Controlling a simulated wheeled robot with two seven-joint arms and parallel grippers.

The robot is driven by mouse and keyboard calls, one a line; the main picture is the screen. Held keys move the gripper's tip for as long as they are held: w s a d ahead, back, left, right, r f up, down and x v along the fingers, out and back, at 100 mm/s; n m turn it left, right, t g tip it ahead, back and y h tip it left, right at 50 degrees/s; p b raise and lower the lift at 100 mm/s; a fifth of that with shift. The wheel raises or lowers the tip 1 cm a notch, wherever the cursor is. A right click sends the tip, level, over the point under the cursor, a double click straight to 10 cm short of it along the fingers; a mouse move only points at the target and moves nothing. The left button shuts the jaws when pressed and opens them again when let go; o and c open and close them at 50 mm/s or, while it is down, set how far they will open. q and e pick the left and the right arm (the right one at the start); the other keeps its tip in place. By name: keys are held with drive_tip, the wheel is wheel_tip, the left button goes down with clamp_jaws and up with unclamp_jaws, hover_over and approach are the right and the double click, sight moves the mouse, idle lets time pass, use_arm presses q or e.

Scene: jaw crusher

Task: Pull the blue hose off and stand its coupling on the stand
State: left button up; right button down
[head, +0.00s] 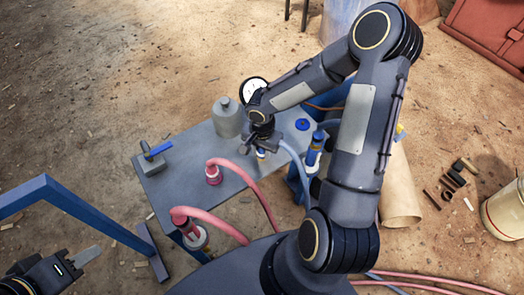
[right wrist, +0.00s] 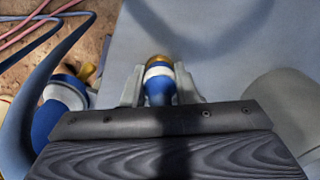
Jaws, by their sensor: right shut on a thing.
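My right gripper (head: 262,141) is shut on a blue coupling with a white band and a brass end, low over the grey bench. The coupling (right wrist: 158,82) sits between the two fingers in the right wrist view. The pale blue hose (head: 296,160) arches from beside this gripper toward the bench's right edge. Whether the coupling touches the bench is unclear. A blue ring (head: 302,124) with a dark centre lies on the bench right of the gripper; I cannot tell whether it is the stand. My left gripper (head: 85,256) is at the lower left, away from the bench; its opening is unclear.
A blue fitting (head: 314,150) stands at the bench's right edge. A grey canister (head: 227,117) is left of my right gripper. A blue frame (head: 75,200) stands left.

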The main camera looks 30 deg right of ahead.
drive_tip(key=c, duration=1.1)
unclamp_jaws()
drive_tip(key=shift+o, duration=0.2)
wheel_tip(320, 180, up, 8)
drive_tip(key=shift+f+p, duration=0.1)
drive_tip(key=shift+p, duration=0.6)
drive_tip(key=s+a+r+n+t+y+p, duration=0.1)
drive_tip(key=s+r+n+t+p, duration=0.1)
drive_tip(key=s+r, duration=0.3)
drive_tip(key=s+a+r+n+t+y+p, duration=0.1)
drive_tip(key=s+r+n+p, duration=0.3)
drive_tip(key=r, duration=0.8)
drive_tip(key=s+a+r+n+t+y+p, duration=0.1)
drive_tip(key=s+a+r+n+t+p, duration=0.1)
drive_tip(key=s+r, duration=0.6)
drive_tip(key=shift+r+n+t+y+p, duration=0.3)
drive_tip(key=shift+r+n+y+p, duration=0.15)
drive_tip(key=shift+n+p, duration=0.3)
